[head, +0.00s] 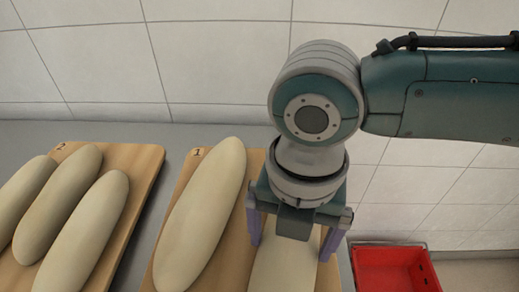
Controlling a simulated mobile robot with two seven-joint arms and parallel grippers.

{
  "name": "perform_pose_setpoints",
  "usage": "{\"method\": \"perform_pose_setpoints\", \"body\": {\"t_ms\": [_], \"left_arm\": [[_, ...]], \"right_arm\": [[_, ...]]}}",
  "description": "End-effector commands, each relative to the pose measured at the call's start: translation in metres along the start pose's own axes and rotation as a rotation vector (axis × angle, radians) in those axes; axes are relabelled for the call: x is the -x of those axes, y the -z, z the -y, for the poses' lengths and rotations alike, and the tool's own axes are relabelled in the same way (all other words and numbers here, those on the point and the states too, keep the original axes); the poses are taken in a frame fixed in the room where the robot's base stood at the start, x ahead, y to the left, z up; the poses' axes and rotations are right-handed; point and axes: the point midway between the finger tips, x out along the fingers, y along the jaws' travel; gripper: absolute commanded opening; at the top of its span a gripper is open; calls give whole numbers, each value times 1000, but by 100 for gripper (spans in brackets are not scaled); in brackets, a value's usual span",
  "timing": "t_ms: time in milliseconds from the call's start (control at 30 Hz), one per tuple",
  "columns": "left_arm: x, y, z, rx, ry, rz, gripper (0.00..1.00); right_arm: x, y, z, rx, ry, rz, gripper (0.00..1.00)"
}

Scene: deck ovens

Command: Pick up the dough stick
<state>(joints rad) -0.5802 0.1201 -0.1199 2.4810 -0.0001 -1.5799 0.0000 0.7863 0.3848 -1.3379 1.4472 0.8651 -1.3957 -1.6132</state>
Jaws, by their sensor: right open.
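My right gripper (290,238) points down over the right part of board 1 (233,240). Its two purple fingers are apart, one on each side of a pale dough stick (284,270). The far end of that stick is hidden under the gripper, and I cannot tell whether the fingers touch it. A second dough stick (203,215) lies on the same board to the left, apart from the gripper. My left gripper is not in view.
Board 2 (145,180) at the left carries several dough sticks (83,235). Both boards rest on a grey counter (215,133) before a tiled wall (215,60). A red crate (395,270) stands lower right, beyond the counter's edge.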

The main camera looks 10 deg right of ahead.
Motion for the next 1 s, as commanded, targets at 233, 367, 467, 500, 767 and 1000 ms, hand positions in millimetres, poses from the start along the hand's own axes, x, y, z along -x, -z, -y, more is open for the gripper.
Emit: {"method": "perform_pose_setpoints", "body": {"t_ms": [233, 367, 467, 500, 767, 1000], "left_arm": [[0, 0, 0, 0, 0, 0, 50], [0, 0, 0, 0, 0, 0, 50], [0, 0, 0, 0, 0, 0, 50], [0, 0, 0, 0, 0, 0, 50], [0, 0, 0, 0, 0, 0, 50], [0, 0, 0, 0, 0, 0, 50]], "right_arm": [[0, 0, 0, 0, 0, 0, 94], [0, 0, 0, 0, 0, 0, 80], [0, 0, 0, -1, 0, 0, 68], [0, 0, 0, -1, 0, 0, 64], [0, 0, 0, -1, -1, 0, 35], [0, 0, 0, -1, -1, 0, 8]]}}
